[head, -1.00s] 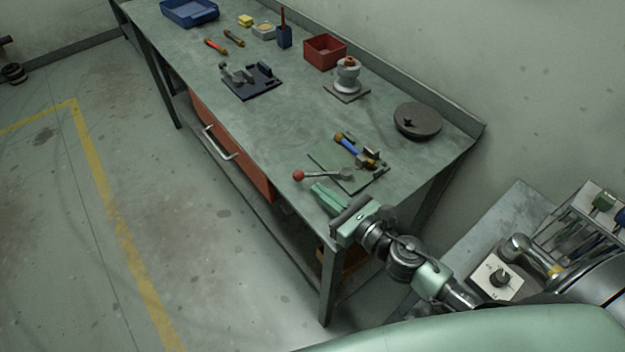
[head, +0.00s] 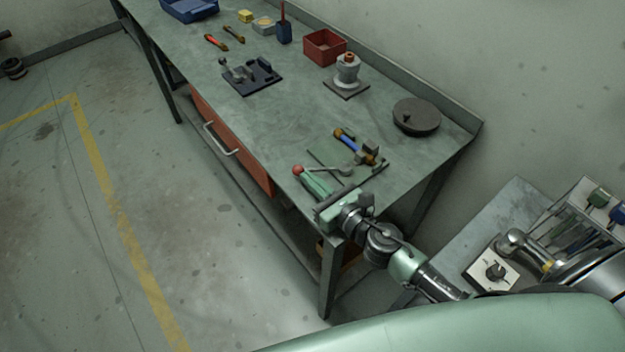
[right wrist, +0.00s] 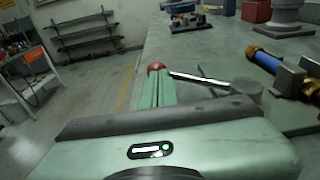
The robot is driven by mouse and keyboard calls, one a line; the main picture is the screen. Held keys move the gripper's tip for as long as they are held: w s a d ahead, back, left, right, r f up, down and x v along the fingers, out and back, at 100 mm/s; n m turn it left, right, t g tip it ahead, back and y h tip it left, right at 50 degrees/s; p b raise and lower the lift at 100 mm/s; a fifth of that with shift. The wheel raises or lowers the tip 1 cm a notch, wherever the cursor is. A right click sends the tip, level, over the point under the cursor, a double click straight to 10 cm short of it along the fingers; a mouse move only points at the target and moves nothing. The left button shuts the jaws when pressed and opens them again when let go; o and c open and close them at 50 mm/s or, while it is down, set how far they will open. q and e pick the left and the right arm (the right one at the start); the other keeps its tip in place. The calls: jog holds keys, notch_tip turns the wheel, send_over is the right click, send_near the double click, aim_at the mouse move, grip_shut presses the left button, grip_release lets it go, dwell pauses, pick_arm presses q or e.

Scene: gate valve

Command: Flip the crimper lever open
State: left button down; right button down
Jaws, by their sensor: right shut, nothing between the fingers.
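The crimper stands on a green base plate (head: 318,154) at the near end of the workbench. Its lever (head: 333,168) is a thin metal rod with a red ball knob (head: 297,170), lying low and pointing left past the plate. A blue and brass cylinder (head: 348,141) sits in the crimper. My right gripper (head: 304,178) is shut and empty, its green fingertips at the red knob. In the right wrist view the knob (right wrist: 156,67) shows just beyond the fingertips (right wrist: 157,80), with the lever (right wrist: 198,79) running right; whether they touch is unclear. My left gripper is out of view.
On the workbench (head: 215,95) are a dark round disc (head: 417,117), a grey flanged part (head: 347,72), a red bin (head: 324,46) and a dark fixture (head: 252,76). The bench's middle is mostly clear. A side table with tools stands at right.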

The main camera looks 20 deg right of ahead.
jog(key=shift+w+a+r+m+t+h+p, duration=0.15)
jog(key=shift+w+m+t+h+p, duration=0.15)
jog(key=shift+w+m+h, duration=1.15)
jog(key=shift+m+h, duration=0.25)
jog(key=shift+h, duration=0.5)
jog(key=h, duration=0.1)
jog(key=w+m+h, duration=0.1)
jog(key=shift+w+m+h, duration=0.25)
jog(key=shift+m+h, duration=0.05)
jog(key=w+m+h, duration=0.1)
jog(key=h, duration=0.1)
jog(key=w+d+m+h+b, duration=0.1)
jog(key=shift+m+h, duration=0.4)
jog(key=shift+w+d+m+g+h, duration=0.2)
jog(key=shift+w+m+g+h, duration=0.2)
jog(key=shift+g+h, duration=0.15)
jog(key=shift+w+d+h, duration=0.15)
jog(key=shift+d+h, duration=0.1)
jog(key=shift+d, duration=0.05)
jog(key=shift+w+d, duration=0.65)
jog(key=shift+w, duration=0.05)
jog(key=shift+p, duration=0.3)
